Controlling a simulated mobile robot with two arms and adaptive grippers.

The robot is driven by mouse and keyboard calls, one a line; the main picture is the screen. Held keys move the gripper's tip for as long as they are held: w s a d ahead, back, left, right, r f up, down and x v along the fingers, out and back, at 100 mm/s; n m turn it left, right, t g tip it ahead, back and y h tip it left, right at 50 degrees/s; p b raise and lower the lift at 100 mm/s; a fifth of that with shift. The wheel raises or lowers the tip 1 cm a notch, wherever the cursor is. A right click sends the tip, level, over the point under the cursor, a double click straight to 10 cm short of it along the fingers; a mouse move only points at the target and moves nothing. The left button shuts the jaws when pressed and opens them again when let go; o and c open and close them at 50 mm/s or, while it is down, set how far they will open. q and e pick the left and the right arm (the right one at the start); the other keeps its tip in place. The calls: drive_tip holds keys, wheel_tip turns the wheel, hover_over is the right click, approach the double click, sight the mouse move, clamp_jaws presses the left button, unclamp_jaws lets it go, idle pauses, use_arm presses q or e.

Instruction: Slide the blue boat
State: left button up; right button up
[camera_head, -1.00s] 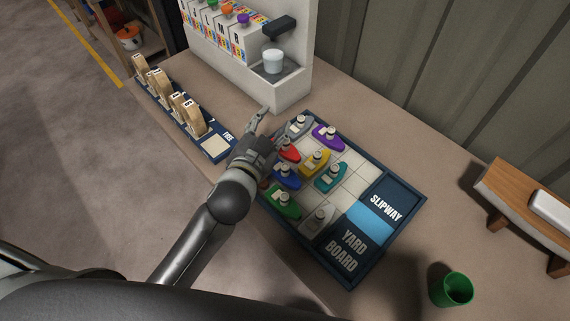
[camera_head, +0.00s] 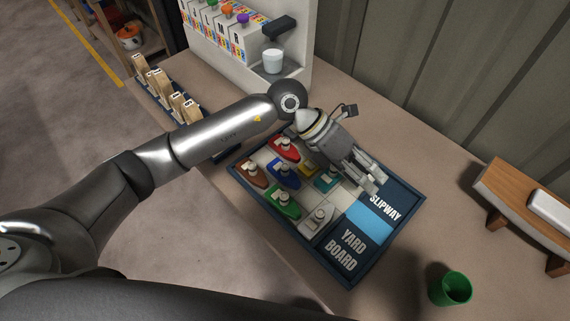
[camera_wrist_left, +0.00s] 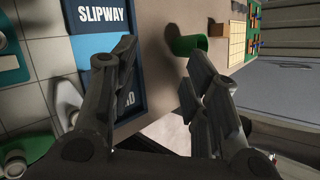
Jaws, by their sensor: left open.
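The blue boat (camera_head: 284,173) sits on the yard board (camera_head: 337,272), between the red boat (camera_head: 284,149), the brown boat (camera_head: 251,172), the green boat (camera_head: 283,204) and the partly hidden yellow boat (camera_head: 308,168). A teal boat (camera_head: 326,181) and a pale grey boat (camera_head: 317,219) are also on the board. My left gripper (camera_head: 372,182) is open and empty over the board's far right side, near the slipway (camera_head: 385,208). It hides the board's back part. In the left wrist view its fingers (camera_wrist_left: 160,75) are spread beside the slipway label. My right gripper is not in view.
A green cup (camera_head: 452,288) stands right of the board. A wooden stand (camera_head: 527,205) is at the far right. A white dispenser (camera_head: 300,45) with a cup (camera_head: 273,61) stands behind. Numbered wooden pieces (camera_head: 160,82) stand in a rack at the left.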

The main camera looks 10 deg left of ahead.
use_arm(q)
drive_tip(key=w+a+f+t+y, duration=0.1)
drive_tip(key=w+a+f+y, duration=0.1)
drive_tip(key=a+y, duration=0.15)
drive_tip(key=w+a+f+y, duration=0.2)
drive_tip(key=a, duration=0.3)
drive_tip(key=y, duration=0.4)
hover_over(284, 165)
drive_tip(key=shift+t, duration=0.4)
wheel_tip(284, 165, down, 8)
drive_tip(key=p, duration=0.2)
drive_tip(key=shift+s+d+f+p, duration=0.1)
drive_tip(key=shift+f+p, duration=0.1)
drive_tip(key=shift+p, duration=0.15)
drive_tip(key=shift+f, duration=0.85)
drive_tip(key=shift+c, duration=0.3)
clamp_jaws()
